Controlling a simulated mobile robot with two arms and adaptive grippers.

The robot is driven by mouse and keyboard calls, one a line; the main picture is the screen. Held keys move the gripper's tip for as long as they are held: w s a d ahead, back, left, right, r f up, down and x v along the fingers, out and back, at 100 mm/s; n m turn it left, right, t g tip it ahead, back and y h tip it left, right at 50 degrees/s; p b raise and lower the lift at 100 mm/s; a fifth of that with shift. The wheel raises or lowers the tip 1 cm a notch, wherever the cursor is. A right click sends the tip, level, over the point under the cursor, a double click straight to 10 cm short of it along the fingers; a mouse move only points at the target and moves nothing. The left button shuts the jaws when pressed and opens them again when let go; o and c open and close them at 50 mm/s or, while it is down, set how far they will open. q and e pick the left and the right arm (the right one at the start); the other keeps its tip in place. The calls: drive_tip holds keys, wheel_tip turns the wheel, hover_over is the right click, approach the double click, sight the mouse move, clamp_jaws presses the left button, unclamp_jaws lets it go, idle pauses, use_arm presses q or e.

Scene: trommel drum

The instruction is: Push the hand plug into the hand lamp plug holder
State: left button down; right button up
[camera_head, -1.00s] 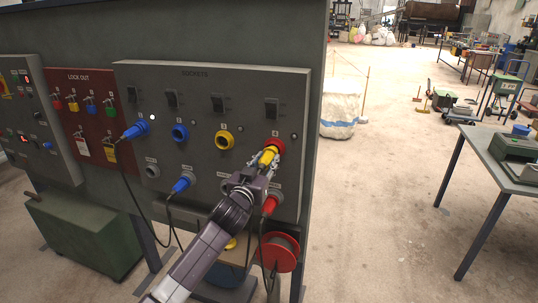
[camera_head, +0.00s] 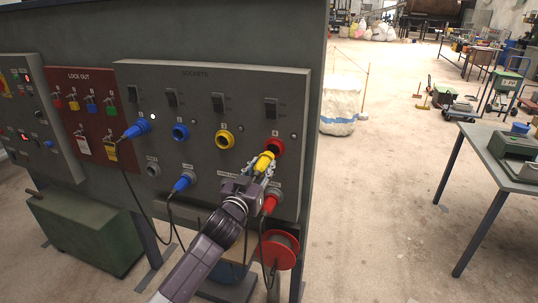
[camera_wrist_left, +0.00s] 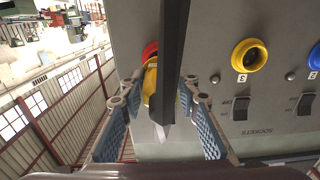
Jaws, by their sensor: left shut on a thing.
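My left gripper (camera_head: 257,170) is shut on a yellow plug (camera_head: 264,161). The plug is tilted, with its front end just below and left of the red socket (camera_head: 275,147), and looks drawn out of it. The wrist view shows the yellow plug (camera_wrist_left: 150,82) between both fingers, partly hidden by a dark bar-like shape, with the red socket rim (camera_wrist_left: 149,50) behind it. In the lower row, a label (camera_head: 228,174) shows above my wrist. The holder under it is mostly hidden by my gripper, and I cannot read the label clearly. My right gripper is out of view.
The sockets panel (camera_head: 205,110) has a blue socket (camera_head: 180,132) and a yellow socket (camera_head: 224,139). A blue plug (camera_head: 184,182) and a red plug (camera_head: 271,201) sit in lower holders close to my wrist. Cables and a red reel (camera_head: 280,250) hang below.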

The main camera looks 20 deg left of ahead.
sight(255, 177)
use_arm(q)
drive_tip(key=shift+s, duration=0.1)
idle(0.3)
drive_tip(key=shift+s, duration=0.45)
drive_tip(key=shift+s+a+r+p, duration=0.1)
drive_tip(key=shift+s+p, duration=0.8)
drive_tip(key=shift+s, duration=1.1)
